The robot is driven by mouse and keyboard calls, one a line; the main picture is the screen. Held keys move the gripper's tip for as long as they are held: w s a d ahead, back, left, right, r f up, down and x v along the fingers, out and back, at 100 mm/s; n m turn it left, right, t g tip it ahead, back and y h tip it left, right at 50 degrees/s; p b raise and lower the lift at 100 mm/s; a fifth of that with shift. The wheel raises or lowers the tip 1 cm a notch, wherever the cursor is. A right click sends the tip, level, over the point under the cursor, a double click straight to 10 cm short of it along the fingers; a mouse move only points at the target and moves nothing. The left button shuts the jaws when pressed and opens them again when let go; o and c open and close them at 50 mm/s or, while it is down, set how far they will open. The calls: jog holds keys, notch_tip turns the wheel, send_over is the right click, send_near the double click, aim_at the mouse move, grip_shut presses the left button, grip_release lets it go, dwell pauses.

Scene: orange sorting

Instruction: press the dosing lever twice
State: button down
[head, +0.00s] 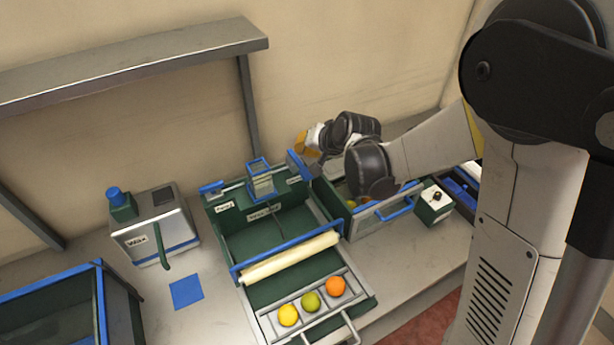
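A metal box labelled "Wax" (136,241) stands on the left of the counter. A curved green lever (163,250) hangs on its front, and it looks like the dosing lever. My gripper (301,144) is at the back, behind the green sorting station, well to the right of the wax box and apart from the lever. My arm's dark joints hide much of it. Its fingers are too small and covered to tell whether they are open or shut.
A blue square (186,291) lies flat before the wax box. The green station (224,232) has a pale roller (290,258) and a tray holding a yellow (288,315), a green (311,302) and an orange fruit (335,286). A blue-rimmed crate (101,300) stands front left. An overhead shelf (130,62) spans the back.

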aim_at(305, 171)
notch_tip(305, 171, down, 5)
jog(key=b, duration=0.3)
jog(key=shift+f+b, duration=0.15)
jog(key=shift+b, duration=0.25)
dwell(1.0)
jog(key=shift+f+b, duration=0.3)
jog(key=shift+f+b, duration=1.25)
jog(key=shift+f, duration=0.15)
dwell(1.3)
dwell(0.5)
jog(key=shift+r+p, duration=1.15)
jog(key=shift+r, duration=0.75)
jog(key=shift+r, duration=0.1)
jog(key=shift+r+p, duration=1.7)
jog(key=shift+r, duration=0.65)
